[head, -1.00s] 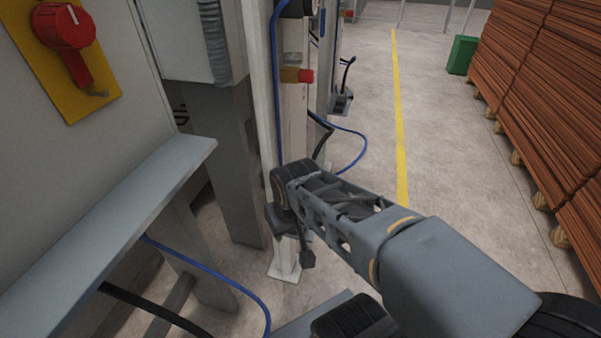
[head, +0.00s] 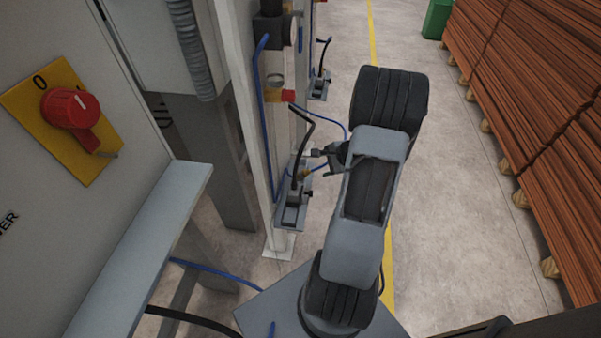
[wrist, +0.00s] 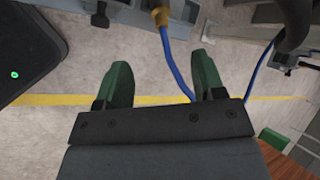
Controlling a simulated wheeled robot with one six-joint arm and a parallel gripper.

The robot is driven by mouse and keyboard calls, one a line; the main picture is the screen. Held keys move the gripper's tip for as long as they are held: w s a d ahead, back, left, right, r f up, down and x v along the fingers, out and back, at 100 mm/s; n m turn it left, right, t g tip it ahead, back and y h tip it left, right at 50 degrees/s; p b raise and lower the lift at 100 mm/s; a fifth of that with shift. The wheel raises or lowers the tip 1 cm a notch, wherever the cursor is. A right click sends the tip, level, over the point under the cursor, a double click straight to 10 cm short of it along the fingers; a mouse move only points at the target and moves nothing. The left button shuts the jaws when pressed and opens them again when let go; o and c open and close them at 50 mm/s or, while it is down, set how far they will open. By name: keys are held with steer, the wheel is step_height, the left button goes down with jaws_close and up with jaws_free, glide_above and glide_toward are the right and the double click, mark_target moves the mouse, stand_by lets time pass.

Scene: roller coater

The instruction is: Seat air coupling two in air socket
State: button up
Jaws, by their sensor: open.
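A brass air coupling (wrist: 160,16) on a blue hose (wrist: 172,65) shows at the top of the wrist view, against a grey fitting (wrist: 184,12). No label shows, and I cannot tell if it is seated. My gripper (wrist: 160,62) is open, with one green finger on each side of the hose; it does not grip it. In the head view my gripper (head: 318,154) is beside the post, right of a grey bracket (head: 291,214) with a bent black lever or hose (head: 305,130). A small brass piece (head: 305,173) shows just below the gripper.
A white post (head: 243,110) carries a regulator (head: 274,32) and blue hose. A second similar bracket (head: 319,86) stands farther back. A grey ledge (head: 150,245) and a panel with a red switch (head: 70,108) are at left. Stacked brown boards (head: 530,120) line the right; floor between is clear.

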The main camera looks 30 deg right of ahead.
steer(key=b, duration=0.1)
glide_toward(306, 172)
steer(key=x, duration=0.4)
steer(key=shift+f, duration=0.2)
steer(key=shift+b+x, duration=0.45)
steer(key=shift+x, duration=2.2)
steer(key=shift+c, duration=0.4)
steer(key=c, duration=1)
steer(key=shift+c, duration=0.2)
steer(key=shift+r, duration=0.15)
